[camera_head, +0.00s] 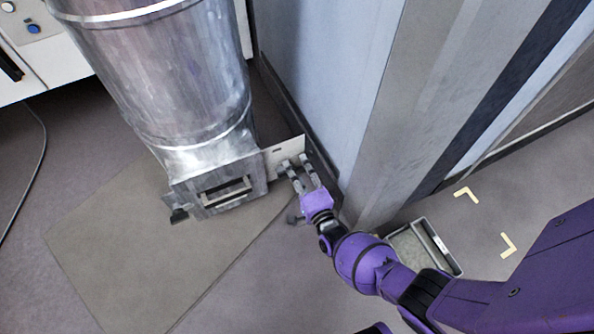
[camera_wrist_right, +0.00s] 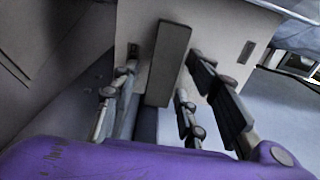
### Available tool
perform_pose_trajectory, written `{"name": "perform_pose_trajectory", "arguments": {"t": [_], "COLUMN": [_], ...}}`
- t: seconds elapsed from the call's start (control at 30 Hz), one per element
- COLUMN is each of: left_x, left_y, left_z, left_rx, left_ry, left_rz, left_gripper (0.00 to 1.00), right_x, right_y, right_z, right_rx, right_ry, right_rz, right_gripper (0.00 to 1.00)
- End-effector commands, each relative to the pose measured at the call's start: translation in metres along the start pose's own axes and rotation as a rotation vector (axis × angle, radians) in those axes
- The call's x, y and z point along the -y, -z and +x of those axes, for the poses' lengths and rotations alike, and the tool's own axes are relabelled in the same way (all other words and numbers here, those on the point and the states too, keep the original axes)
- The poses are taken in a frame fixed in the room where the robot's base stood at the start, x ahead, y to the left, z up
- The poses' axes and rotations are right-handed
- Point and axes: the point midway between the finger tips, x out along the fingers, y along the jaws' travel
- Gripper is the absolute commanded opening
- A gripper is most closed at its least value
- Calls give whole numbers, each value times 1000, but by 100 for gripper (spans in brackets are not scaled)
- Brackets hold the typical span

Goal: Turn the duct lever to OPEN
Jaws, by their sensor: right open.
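The duct (camera_head: 165,75) is a wide silver pipe that ends in a square metal box. A pale plate (camera_head: 285,150) stands out from the box's right side. My right gripper (camera_head: 297,167) is open in front of this plate. In the right wrist view, a flat grey bar (camera_wrist_right: 168,62), which looks like the duct lever, stands out from the plate (camera_wrist_right: 220,25) between the open fingers (camera_wrist_right: 160,90). I see gaps on both sides of the bar. In the head view the gripper largely hides the lever. No OPEN mark is readable. My left gripper is not in view.
A blue-grey wall (camera_head: 320,70) rises close behind the plate and my right gripper. A grey tray (camera_head: 408,243) lies on the floor near my right forearm. A white cabinet (camera_head: 55,60) stands at the upper left. The floor in front of the duct is clear.

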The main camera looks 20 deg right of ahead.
Motion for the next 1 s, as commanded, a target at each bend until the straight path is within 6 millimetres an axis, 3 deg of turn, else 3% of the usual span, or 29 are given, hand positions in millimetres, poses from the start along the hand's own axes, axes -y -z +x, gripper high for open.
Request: {"name": "perform_pose_trajectory", "arguments": {"t": [0.1,0.4,0.77,1.0], "left_x": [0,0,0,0], "left_y": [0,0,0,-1], "left_z": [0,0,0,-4], "left_rx": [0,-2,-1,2], "left_ry": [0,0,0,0], "left_rz": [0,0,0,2], "left_gripper": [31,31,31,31], "right_x": [0,0,0,3], "right_y": [0,0,-2,-13], "right_z": [0,0,-2,-12], "right_rx": [0,0,0,0], "right_ry": [0,0,-1,0], "right_rz": [0,0,-5,-58], "right_gripper": [38,0,0,0]}}
